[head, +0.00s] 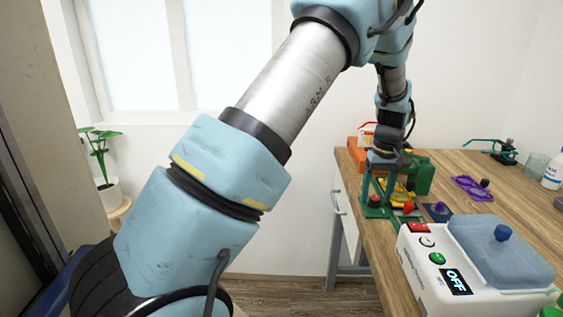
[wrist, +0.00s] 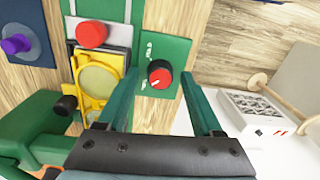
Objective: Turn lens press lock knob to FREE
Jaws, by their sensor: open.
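The lock knob (wrist: 160,76) is a red cap on a black base, set on a green plate (wrist: 174,53) in the wrist view. White marks sit on the plate left of the knob, too small to read. A small pale mark shows on the cap; I cannot tell which setting it points to. The press's green frame (wrist: 120,11), yellow lens holder (wrist: 97,80) and red round cap (wrist: 91,34) are to the left. My gripper (wrist: 158,78) is open, its green fingers either side of the knob in the picture; contact is not clear. In the head view my gripper (head: 383,160) is over the press.
A purple knob on a dark blue plate (wrist: 30,53) lies left of the press. In the head view a white machine with an OFF display (head: 457,281) stands at the front right, and a purple frame (head: 468,188) lies on the wooden table (head: 520,205).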

